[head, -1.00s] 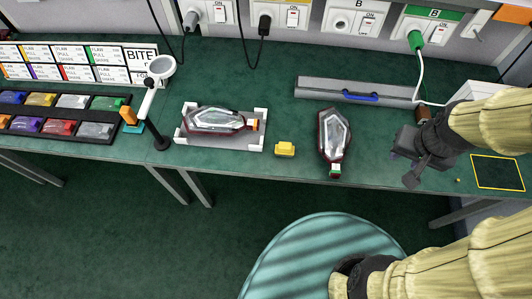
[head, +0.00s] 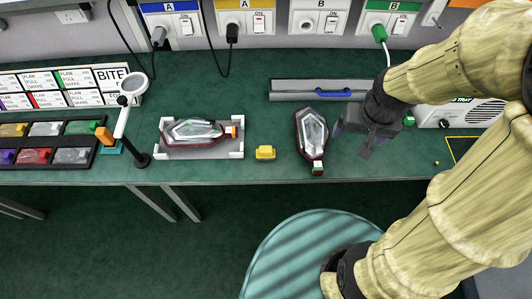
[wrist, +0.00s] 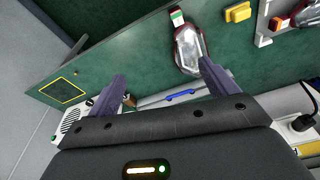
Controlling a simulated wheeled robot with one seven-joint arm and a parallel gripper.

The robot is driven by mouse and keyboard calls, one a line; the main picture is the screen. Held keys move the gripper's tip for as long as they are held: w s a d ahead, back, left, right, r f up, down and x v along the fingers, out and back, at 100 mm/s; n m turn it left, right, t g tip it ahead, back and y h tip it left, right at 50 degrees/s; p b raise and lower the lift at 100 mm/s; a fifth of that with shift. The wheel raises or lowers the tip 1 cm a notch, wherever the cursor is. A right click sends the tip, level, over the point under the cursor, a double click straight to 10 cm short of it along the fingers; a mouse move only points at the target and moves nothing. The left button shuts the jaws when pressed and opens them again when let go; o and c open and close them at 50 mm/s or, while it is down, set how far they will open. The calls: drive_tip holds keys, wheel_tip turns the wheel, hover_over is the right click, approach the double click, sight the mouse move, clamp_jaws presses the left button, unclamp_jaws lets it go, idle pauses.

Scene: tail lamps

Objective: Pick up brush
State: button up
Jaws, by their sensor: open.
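No thing in view is plainly a brush. A small brown piece (wrist: 129,101), perhaps part of the brush, shows beside the left finger in the wrist view, mostly hidden by it. In the head view my arm and gripper cover that spot. My gripper (head: 366,148) is above the right part of the green bench, right of a red-rimmed lamp. In the wrist view its two fingers (wrist: 165,78) are wide apart with nothing held between them.
The red-rimmed lamp (head: 312,137) lies close left of my gripper. Another lamp (head: 190,132) sits in a white holder. A yellow block (head: 265,152) lies between them. A long grey case (head: 300,88) with a blue handle is behind. A white box (head: 470,112) stands at right.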

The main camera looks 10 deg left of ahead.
drive_tip(key=w+a+f+n+g+b, duration=0.1)
drive_tip(key=w+a+f+g+b, duration=0.25)
drive_tip(key=a, duration=0.85)
drive_tip(key=n+t, duration=0.1)
drive_tip(key=n, duration=0.1)
hover_over(267, 149)
wheel_tip(267, 149, down, 4)
drive_tip(key=shift+w+m, duration=0.1)
drive_tip(key=shift+m, duration=0.2)
drive_tip(key=shift+d, duration=0.1)
drive_tip(key=shift+f, duration=0.15)
wheel_tip(267, 149, down, 12)
drive_tip(key=shift+r+b, duration=0.25)
drive_tip(key=shift+b, duration=0.05)
drive_tip(key=shift+f, duration=0.25)
